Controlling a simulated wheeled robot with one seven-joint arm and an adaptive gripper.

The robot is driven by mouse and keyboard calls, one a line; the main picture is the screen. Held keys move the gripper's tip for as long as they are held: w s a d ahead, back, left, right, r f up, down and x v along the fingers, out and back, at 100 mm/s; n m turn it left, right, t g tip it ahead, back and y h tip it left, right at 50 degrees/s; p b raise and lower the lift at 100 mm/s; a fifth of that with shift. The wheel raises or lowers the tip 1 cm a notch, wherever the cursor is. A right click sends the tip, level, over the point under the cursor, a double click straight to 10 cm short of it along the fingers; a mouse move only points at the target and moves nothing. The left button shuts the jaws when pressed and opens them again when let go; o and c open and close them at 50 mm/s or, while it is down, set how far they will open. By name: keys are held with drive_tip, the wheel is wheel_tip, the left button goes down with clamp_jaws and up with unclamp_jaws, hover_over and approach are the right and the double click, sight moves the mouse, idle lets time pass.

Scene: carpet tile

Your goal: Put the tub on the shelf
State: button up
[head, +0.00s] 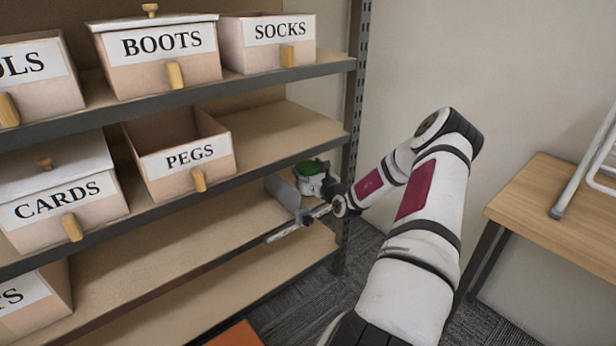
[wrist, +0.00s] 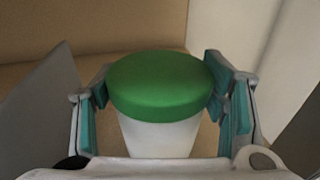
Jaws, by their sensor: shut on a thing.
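The tub (wrist: 160,135) is white with a round green lid, and fills the middle of the wrist view. In the head view its green lid (head: 309,168) shows at the right end of a lower shelf (head: 190,238). My gripper (wrist: 163,100) is shut on the tub, with teal-padded fingers on its left and right sides. In the head view my gripper (head: 310,190) reaches in at the shelf's right end. The tub's base is hidden, so I cannot tell whether it touches the shelf board.
A grey upright plate (head: 283,192) stands just left of the tub. The rack's metal post (head: 352,120) is close on the right. An open PEGS box (head: 182,160) and a lidded CARDS box (head: 60,195) sit on the shelf above. A wooden table (head: 560,205) stands right.

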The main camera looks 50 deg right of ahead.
drive_tip(key=shift+f, duration=0.45)
drive_tip(key=o, duration=1.8)
drive_tip(key=shift+f, duration=0.15)
drive_tip(key=p+v, duration=0.3)
drive_tip(key=v, duration=0.9)
drive_tip(key=shift+p, duration=0.3)
